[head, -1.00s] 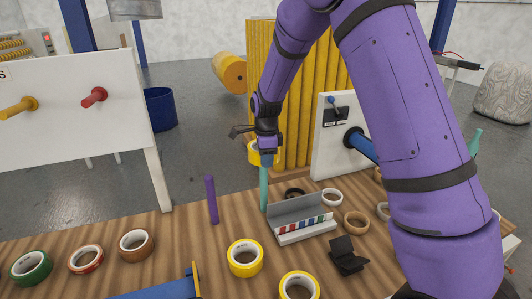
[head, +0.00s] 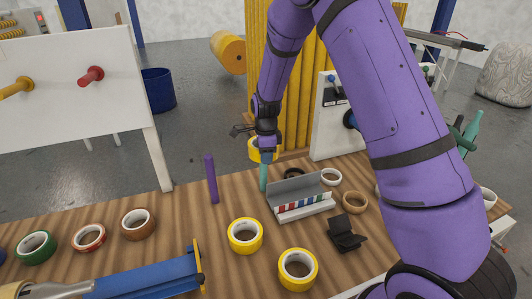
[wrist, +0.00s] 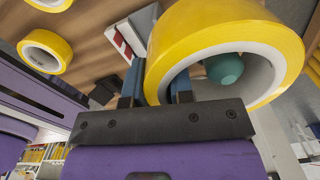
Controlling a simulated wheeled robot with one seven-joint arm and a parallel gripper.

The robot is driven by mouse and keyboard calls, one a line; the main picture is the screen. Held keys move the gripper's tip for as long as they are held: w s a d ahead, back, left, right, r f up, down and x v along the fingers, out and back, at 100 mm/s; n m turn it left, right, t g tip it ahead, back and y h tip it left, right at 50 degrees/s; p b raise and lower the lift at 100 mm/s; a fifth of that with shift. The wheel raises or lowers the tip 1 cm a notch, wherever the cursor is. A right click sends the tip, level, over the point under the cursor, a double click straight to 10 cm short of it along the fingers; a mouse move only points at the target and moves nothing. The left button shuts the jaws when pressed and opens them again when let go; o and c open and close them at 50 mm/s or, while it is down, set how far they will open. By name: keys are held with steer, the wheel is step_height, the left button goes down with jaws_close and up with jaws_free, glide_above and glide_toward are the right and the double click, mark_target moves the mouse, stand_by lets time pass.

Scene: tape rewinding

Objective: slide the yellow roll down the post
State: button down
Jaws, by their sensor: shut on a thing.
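The yellow roll (wrist: 215,30) is large in the wrist view. My gripper (wrist: 157,88) is shut on its near wall, with one blue finger outside the ring and the other at its hole. The rounded tip of the teal post (wrist: 224,68) shows within the roll's opening. In the head view the roll (head: 255,151) is at the top of the upright teal post (head: 263,178), just under my gripper (head: 266,146). The post's lower part is bare. I cannot tell exactly how far the tip reaches through the hole.
A purple post (head: 211,178) stands left of the teal one. A grey tray with coloured pieces (head: 302,207) is close on the right. Two other yellow rolls (head: 245,236) (head: 298,269) and a black holder (head: 345,234) lie nearer on the wooden table (head: 160,265).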

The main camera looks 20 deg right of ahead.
steer(key=c, duration=0.9)
jaws_free()
step_height(320, 180, up, 11)
steer(key=shift+f, duration=0.1)
stand_by(0.4)
